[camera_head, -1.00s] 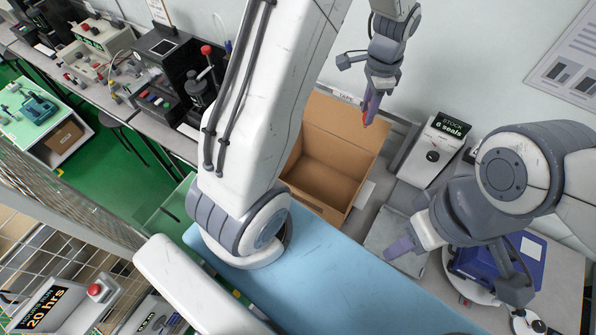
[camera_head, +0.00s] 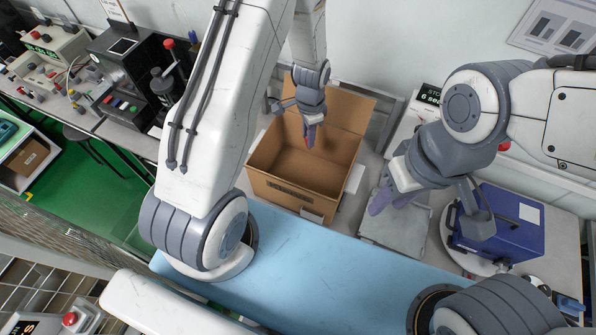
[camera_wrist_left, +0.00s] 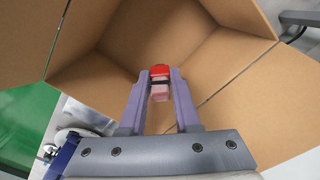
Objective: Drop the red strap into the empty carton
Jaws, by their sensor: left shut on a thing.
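The open brown carton (camera_head: 270,185) stands on the bench at the back of the blue mat, and nothing shows inside it. My left gripper (camera_head: 310,138) is over the carton's opening, fingers pointing down. It is shut on the red strap (camera_wrist_left: 160,72), a small red and pinkish piece with a dark band, seen between the fingertips in the left wrist view. Carton walls surround the strap in that view. My right gripper (camera_head: 394,202) is right of the carton, its two purple fingers apart with nothing visible between them.
A grey flat plate (camera_head: 398,232) lies below my right gripper. A dark blue case (camera_head: 515,225) stands at the right, and a white stock box (camera_head: 408,120) behind. The blue mat (camera_head: 310,255) is clear in front of the carton.

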